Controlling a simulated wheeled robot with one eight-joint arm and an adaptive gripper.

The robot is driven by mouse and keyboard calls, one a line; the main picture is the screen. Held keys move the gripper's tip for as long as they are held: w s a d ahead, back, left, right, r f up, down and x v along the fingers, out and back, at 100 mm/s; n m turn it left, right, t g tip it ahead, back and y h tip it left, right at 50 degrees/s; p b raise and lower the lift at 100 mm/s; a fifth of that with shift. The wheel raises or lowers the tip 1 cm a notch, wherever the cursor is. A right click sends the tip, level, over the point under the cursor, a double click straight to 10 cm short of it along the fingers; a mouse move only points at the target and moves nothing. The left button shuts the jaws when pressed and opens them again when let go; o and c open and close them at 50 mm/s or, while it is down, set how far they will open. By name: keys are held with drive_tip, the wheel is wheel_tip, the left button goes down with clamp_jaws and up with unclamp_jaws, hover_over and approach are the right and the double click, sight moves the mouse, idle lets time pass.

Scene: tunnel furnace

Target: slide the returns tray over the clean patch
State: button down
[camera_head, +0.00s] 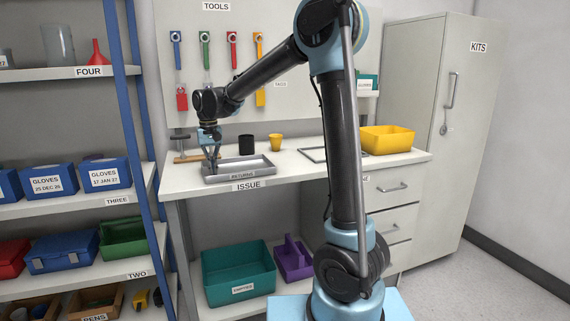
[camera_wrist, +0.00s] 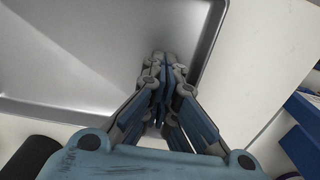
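My gripper (camera_head: 214,167) points down at the tray's left end. In the wrist view, the fingertips (camera_wrist: 163,62) are together over the tray's inner corner, and the tray (camera_wrist: 75,50) fills the upper left. No gap or held thing shows between the tips; contact with the tray floor or wall cannot be told. A dark-outlined pale rectangle (camera_head: 317,149), perhaps the clean patch, lies on the counter to the right, partly behind my arm.
A black cup (camera_head: 246,143) and a yellow cup (camera_head: 275,142) stand behind the tray. A yellow bin (camera_head: 388,138) stands at the counter's right end. A wooden item (camera_head: 187,158) lies at the back left. Bare counter shows between tray and outline.

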sight(190, 178)
drive_tip(key=shift+s+a+f, duration=0.1)
drive_tip(key=shift+s+a, duration=0.4)
drive_tip(key=shift+a, duration=1)
drive_tip(key=shift+s+a+f, duration=0.1)
drive_tip(key=shift+s+a, duration=0.35)
drive_tip(key=shift+a, duration=1)
drive_tip(key=shift+s+a, duration=0.5)
drive_tip(key=shift+a, duration=1)
drive_tip(key=shift+w+d, duration=0.1)
drive_tip(key=shift+d, duration=0.25)
